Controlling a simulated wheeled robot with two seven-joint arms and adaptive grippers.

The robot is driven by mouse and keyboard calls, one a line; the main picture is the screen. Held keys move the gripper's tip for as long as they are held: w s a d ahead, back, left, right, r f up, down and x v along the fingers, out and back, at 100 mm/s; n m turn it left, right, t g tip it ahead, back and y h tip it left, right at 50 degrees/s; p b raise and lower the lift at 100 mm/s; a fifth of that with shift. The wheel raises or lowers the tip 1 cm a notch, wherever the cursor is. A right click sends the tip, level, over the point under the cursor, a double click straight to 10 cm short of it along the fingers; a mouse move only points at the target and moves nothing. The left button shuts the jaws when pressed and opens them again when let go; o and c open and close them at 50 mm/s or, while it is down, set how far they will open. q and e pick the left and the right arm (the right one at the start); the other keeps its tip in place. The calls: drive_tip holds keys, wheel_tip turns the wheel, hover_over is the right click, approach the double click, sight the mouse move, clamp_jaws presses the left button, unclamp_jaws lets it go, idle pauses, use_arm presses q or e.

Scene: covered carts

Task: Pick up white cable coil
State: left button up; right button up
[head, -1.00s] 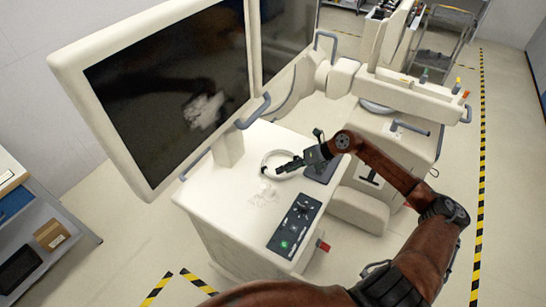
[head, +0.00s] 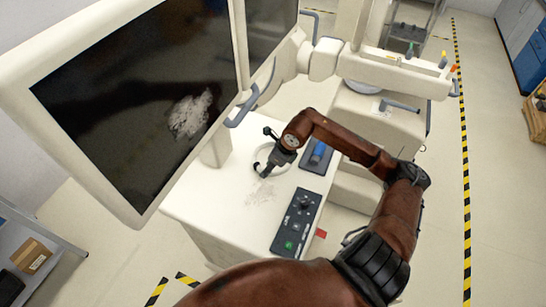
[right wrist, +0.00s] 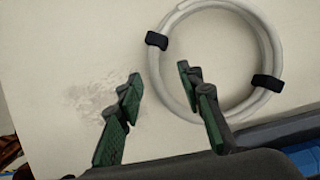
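The white cable coil (head: 257,158) lies flat on the pale cart top (head: 190,205), partly hidden by my right gripper (head: 267,172) in the head view. In the right wrist view, the coil (right wrist: 273,48) is a ring with two black ties. My right gripper (right wrist: 158,82) is open there. One fingertip shows outside the coil's left side, and the other overlaps its inner edge, so the left strand runs between them. I cannot tell how far the tips are above the cart top. My left gripper is out of view.
A large monitor (head: 130,105) stands at the cart's left. A black control panel (head: 297,222) is at the front. A dark tray holding a blue item (head: 318,152) is right of the coil. A grey smudge (head: 262,193) marks the top.

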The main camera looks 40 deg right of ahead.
drive_tip(key=shift+x, duration=0.75)
drive_tip(key=c, duration=0.5)
clamp_jaws()
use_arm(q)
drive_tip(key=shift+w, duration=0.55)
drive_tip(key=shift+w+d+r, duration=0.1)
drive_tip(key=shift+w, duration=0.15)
